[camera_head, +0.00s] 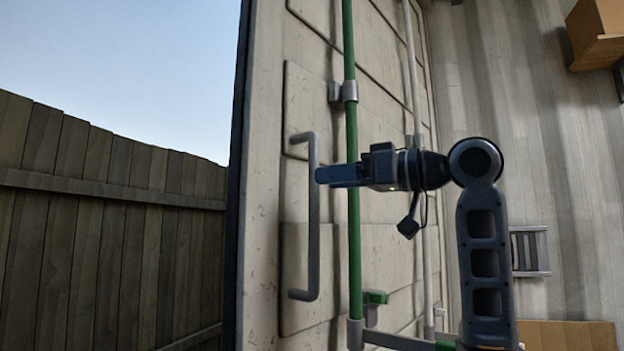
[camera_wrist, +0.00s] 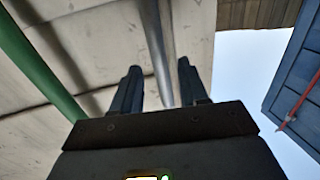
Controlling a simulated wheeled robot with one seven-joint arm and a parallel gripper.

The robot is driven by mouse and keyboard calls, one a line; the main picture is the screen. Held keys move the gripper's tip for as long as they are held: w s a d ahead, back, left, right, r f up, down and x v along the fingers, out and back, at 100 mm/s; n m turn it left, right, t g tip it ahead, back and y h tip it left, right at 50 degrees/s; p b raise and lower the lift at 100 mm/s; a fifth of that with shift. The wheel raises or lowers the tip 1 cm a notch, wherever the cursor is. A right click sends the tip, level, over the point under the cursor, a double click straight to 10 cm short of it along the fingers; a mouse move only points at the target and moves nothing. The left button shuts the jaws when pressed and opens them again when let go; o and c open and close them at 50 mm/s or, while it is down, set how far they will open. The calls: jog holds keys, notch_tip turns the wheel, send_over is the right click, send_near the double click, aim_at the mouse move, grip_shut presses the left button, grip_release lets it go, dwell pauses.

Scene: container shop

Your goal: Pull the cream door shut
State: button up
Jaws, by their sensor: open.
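The cream door (camera_head: 385,130) stands open, with sky and a fence showing past its dark outer edge. A grey vertical pull handle (camera_head: 313,220) is fixed near that edge. My gripper (camera_head: 320,175) is level with the upper middle of the handle, with its fingertips close to the bar. In the wrist view the handle bar (camera_wrist: 158,45) runs between the two open fingers of my gripper (camera_wrist: 157,75). The fingers do not close on it. I cannot tell whether either finger touches the bar.
A green vertical rod (camera_head: 351,130) runs along the door just right of the handle, beside my gripper; it also shows in the wrist view (camera_wrist: 35,60). A paler rod (camera_head: 414,80) stands further right. A wooden fence (camera_head: 95,220) is outside. A cardboard box (camera_head: 598,30) sits high right.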

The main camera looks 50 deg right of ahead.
jog(key=x, duration=0.4)
jog(key=shift+w, duration=0.35)
grip_shut()
dwell(0.4)
